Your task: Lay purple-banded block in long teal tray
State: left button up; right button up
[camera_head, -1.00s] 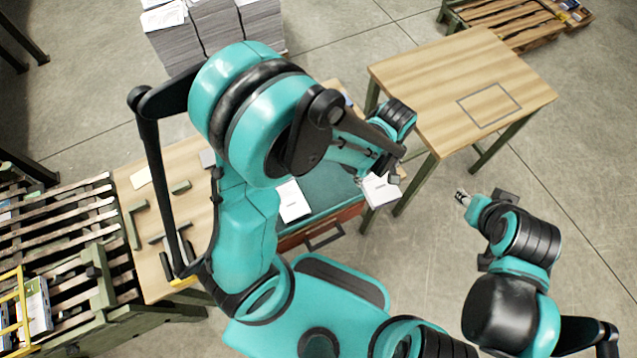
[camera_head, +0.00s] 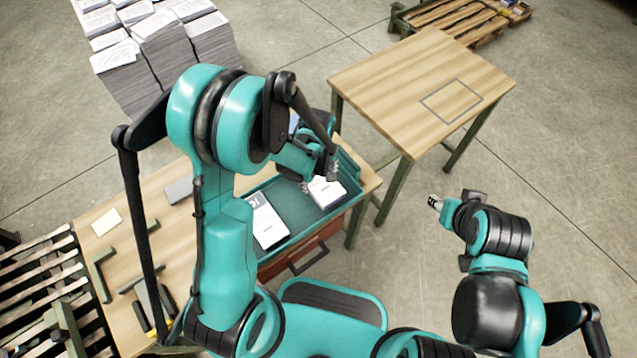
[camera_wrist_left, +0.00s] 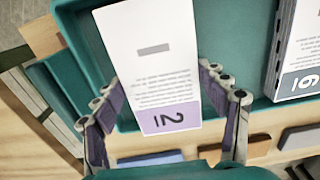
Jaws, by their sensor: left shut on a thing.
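The purple-banded block (camera_wrist_left: 150,65), white with a numeral 2 on its purple end, is between the fingers of my left gripper (camera_wrist_left: 165,118), which is shut on it. In the head view this block (camera_head: 325,190) is over the right end of the long teal tray (camera_head: 345,165). The tray's floor also shows in the left wrist view (camera_wrist_left: 235,45). I cannot tell whether the block touches the floor. My left gripper (camera_head: 328,178) partly covers it. My right gripper (camera_head: 434,201) is off to the right, above bare floor; its fingers are too small to judge.
A white block with a grey-blue band (camera_wrist_left: 303,80) lies in the tray; it also shows in the head view (camera_head: 268,222). Between the two blocks is bare tray floor. A wooden table (camera_head: 400,85) stands at the right. Paper stacks (camera_head: 165,50) stand behind.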

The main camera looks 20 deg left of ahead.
pick_arm(q)
notch_tip(320, 180, down, 2)
jog(key=shift+w+f+b, duration=0.1)
jog(key=shift+f+b, duration=0.1)
jog(key=shift+b, duration=0.15)
jog(key=shift+r, duration=0.1)
jog(key=shift+f, duration=0.2)
jog(key=o, duration=1.5)
jog(key=shift+r, duration=0.1)
